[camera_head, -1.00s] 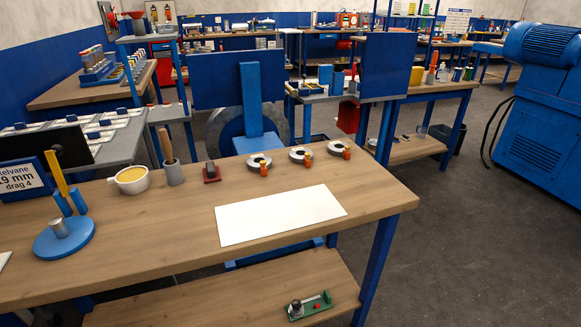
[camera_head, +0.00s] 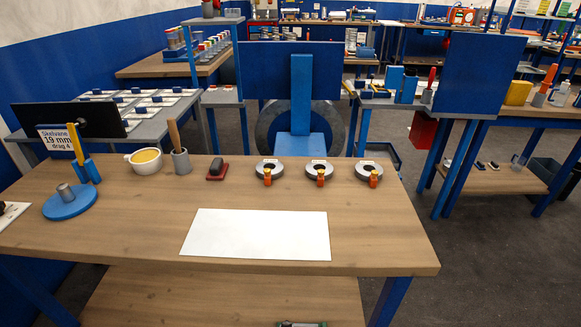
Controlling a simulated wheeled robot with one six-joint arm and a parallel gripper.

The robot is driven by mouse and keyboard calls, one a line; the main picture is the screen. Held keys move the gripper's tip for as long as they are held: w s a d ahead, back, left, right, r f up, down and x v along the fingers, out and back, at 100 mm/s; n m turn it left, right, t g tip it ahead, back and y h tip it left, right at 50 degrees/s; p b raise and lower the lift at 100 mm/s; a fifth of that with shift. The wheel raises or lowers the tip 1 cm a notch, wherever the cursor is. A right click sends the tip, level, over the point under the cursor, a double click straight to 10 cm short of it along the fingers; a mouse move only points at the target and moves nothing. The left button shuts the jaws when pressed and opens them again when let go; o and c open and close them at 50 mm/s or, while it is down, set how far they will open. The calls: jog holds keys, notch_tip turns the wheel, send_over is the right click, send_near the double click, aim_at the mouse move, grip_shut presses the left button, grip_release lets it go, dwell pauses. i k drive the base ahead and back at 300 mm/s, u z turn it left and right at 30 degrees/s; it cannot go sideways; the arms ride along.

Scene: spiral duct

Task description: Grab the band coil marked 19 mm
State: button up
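Three similar band coils lie in a row near the back right of the wooden bench: a left coil (camera_head: 269,166), a middle coil (camera_head: 318,170) and a right coil (camera_head: 368,170). Each is a grey ring with a dark centre, a pale label on top and an orange clip at the front. The labels are too small to read, so I cannot tell which is marked 19 mm. My gripper is not in view.
A white sheet (camera_head: 257,234) lies on the bench (camera_head: 380,240) in front of the coils. A red-black block (camera_head: 217,169), a grey cup with a wooden handle (camera_head: 181,160), a yellow-filled bowl (camera_head: 146,160) and a blue round stand (camera_head: 70,202) stand left of them. Blue panels rise behind.

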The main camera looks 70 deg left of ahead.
aim_at(277, 172)
jog(key=u, duration=0.25)
jog(key=i, duration=0.65)
jog(key=u, duration=1.2)
jog(key=i, duration=0.65)
jog(key=u, duration=0.8)
